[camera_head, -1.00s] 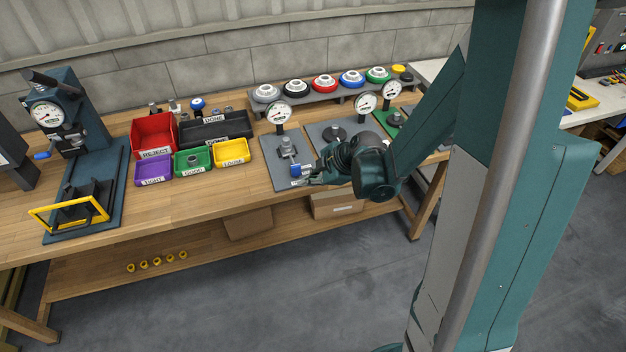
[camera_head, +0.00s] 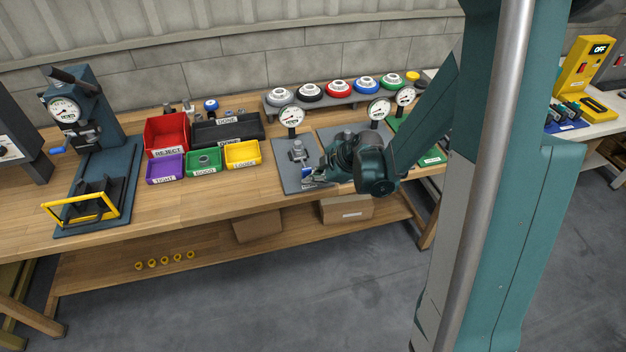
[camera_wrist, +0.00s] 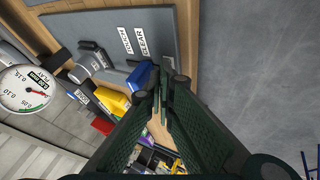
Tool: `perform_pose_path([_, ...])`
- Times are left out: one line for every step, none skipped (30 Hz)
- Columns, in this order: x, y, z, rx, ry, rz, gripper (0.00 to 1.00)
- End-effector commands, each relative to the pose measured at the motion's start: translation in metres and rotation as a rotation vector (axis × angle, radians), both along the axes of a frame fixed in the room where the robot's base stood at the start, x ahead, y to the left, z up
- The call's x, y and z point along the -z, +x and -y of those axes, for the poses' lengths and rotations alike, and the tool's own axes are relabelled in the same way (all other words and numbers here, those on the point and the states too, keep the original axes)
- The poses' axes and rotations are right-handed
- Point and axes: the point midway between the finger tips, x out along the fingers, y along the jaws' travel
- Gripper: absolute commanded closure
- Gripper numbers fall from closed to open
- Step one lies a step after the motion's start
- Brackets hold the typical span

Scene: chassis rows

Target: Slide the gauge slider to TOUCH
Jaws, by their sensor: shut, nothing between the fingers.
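The gauge has a grey plate (camera_head: 284,173) on the wooden bench and a round white dial (camera_head: 291,115) on a post. In the wrist view its plate (camera_wrist: 185,30) carries a TOUCH label (camera_wrist: 124,40) and a CLEAR label (camera_wrist: 142,42) side by side. The blue slider (camera_wrist: 138,76) sits near the label ends. It shows only partly in the head view (camera_head: 306,171), behind my fingers. My gripper (camera_wrist: 164,76) is shut and empty, its tips right beside the slider; I cannot tell whether they touch. In the head view my gripper (camera_head: 307,182) is over the plate's front end.
Further gauges with dials (camera_head: 379,108) stand close to the right, behind my wrist. Purple (camera_head: 165,169), green (camera_head: 204,161) and yellow (camera_head: 242,153) bins stand left of the plate. A rack (camera_head: 320,104) of coloured round parts is behind. Bench is clear in front of the bins.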

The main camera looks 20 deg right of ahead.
Motion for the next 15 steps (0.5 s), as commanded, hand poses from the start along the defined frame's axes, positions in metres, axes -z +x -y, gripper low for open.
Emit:
perform_pose_path([0.0,0.001,0.0,0.0,0.0,0.0,1.0])
perform_pose_path([0.0,0.002,0.0,0.0,0.0,0.0,1.0])
perform_pose_path([0.0,0.005,0.0,0.0,0.0,0.0,1.0])
perform_pose_path([0.0,0.008,0.0,0.0,0.0,0.0,1.0])
perform_pose_path([0.001,0.012,0.0,0.0,0.0,0.0,1.0])
perform_pose_path([0.001,0.018,0.0,0.0,0.0,0.0,1.0])
perform_pose_path([0.001,0.023,0.0,0.0,0.0,0.0,1.0])
perform_pose_path([0.001,0.027,0.0,0.0,0.0,0.0,1.0])
perform_pose_path([0.001,0.032,0.0,0.0,0.0,0.0,1.0])
perform_pose_path([0.001,0.035,0.0,0.0,0.0,0.0,1.0])
perform_pose_path([0.001,0.037,0.0,0.0,0.0,0.0,1.0])
perform_pose_path([0.0,0.039,0.0,0.0,0.0,0.0,1.0])
perform_pose_path([0.0,0.039,0.0,0.0,0.0,0.0,1.0])
perform_pose_path([0.0,0.039,0.0,0.0,0.0,0.0,1.0])
perform_pose_path([0.0,0.039,0.0,0.0,0.0,0.0,1.0])
